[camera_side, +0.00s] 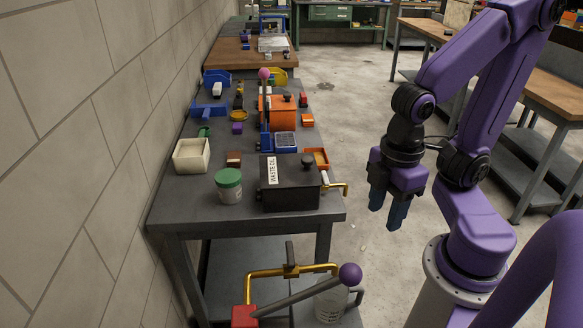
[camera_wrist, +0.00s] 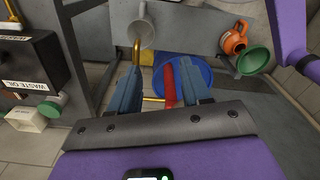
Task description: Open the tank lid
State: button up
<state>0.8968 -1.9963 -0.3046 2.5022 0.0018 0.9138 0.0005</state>
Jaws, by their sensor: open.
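The black tank labelled WASTE OIL (camera_side: 290,190) stands at the near end of the grey bench. Its flat lid (camera_side: 289,168) looks closed, with a dark knob (camera_side: 308,162) on top. A brass spout sticks out from the tank's right side. My gripper (camera_side: 388,208) hangs off the bench's right side, fingers pointing down, apart from the tank. In the wrist view, its two fingers (camera_wrist: 160,82) are spread with nothing held between them. The tank (camera_wrist: 30,62) shows at the left edge there, partly cut off.
A green-lidded jar (camera_side: 229,186) stands left of the tank, and a cream bin (camera_side: 191,156) behind it. An orange box (camera_side: 278,108) and small parts fill the bench behind. A purple-ball lever (camera_side: 349,275) rises in front. A blue bucket (camera_wrist: 202,76) sits low beyond my fingers.

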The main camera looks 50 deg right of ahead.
jog(key=shift+o, duration=0.7)
jog(key=shift+w, duration=0.15)
jog(key=w+a+r+m, duration=0.1)
jog(key=w+r+m, duration=0.25)
jog(key=w, duration=0.75)
jog(key=r+m, duration=0.1)
jog(key=m, duration=1)
send_over(308, 159)
notch_tip(308, 159, down, 17)
jog(key=shift+w, duration=0.1)
grip_shut()
